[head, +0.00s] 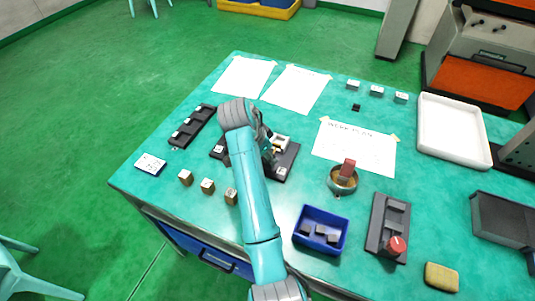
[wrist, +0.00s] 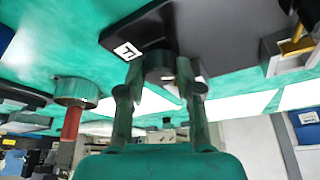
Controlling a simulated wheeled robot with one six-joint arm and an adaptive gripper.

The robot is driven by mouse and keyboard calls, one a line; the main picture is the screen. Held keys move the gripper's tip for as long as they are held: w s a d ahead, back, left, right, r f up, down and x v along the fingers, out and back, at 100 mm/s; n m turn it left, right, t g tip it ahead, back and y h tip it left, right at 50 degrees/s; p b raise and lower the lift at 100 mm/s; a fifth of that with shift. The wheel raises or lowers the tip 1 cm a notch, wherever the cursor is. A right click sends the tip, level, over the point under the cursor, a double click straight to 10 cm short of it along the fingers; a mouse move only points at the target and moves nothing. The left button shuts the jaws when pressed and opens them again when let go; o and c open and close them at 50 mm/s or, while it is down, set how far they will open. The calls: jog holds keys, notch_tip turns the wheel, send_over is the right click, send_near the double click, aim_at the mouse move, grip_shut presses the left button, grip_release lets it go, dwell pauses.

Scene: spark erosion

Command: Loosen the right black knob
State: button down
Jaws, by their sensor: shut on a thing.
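A black fixture plate (head: 290,160) lies on the green table, partly hidden behind my arm in the head view. The plate also shows in the wrist view (wrist: 215,35), with a white letter label (wrist: 127,50) near its corner. A dark round knob (wrist: 160,66) sits at the plate's edge between my fingertips. My gripper (wrist: 159,74) is shut on this knob, with one finger on each side. In the head view my gripper (head: 267,152) is over the plate, and the gripped knob cannot be made out there. A pale vise-like block (head: 281,143) with a brass-coloured piece stands on the plate.
A round bowl (head: 342,182) with a red-brown block stands right of the plate. A blue bin (head: 320,243), a black holder with a red knob (head: 397,246) and several small blocks stand nearer. A black rack (head: 192,127) is at left. Papers lie behind.

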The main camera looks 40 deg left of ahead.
jog(key=shift+n, duration=0.3)
jog(key=n+y, duration=0.1)
jog(key=n, duration=0.1)
jog(key=n+y, duration=0.1)
jog(key=n, duration=0.1)
jog(key=shift+d+n, duration=0.2)
jog(key=shift+n, duration=0.1)
jog(key=n+y, duration=0.1)
jog(key=n, duration=0.1)
jog(key=n+y, duration=0.1)
jog(key=n, duration=0.2)
jog(key=shift+g, duration=0.4)
jog(key=n, duration=0.3)
jog(key=n+g+y, duration=0.1)
jog(key=n, duration=0.1)
jog(key=shift+w+d+n+g, duration=0.1)
jog(key=shift+w+n+g, duration=0.05)
jog(key=shift+n+g, duration=0.2)
jog(key=n+g, duration=0.1)
jog(key=n, duration=0.1)
jog(key=n+g, duration=0.1)
jog(key=n, duration=0.2)
jog(key=shift+n+y, duration=0.3)
jog(key=shift+n, duration=0.05)
jog(key=c, duration=0.8)
grip_release()
jog(key=shift+o, duration=0.2)
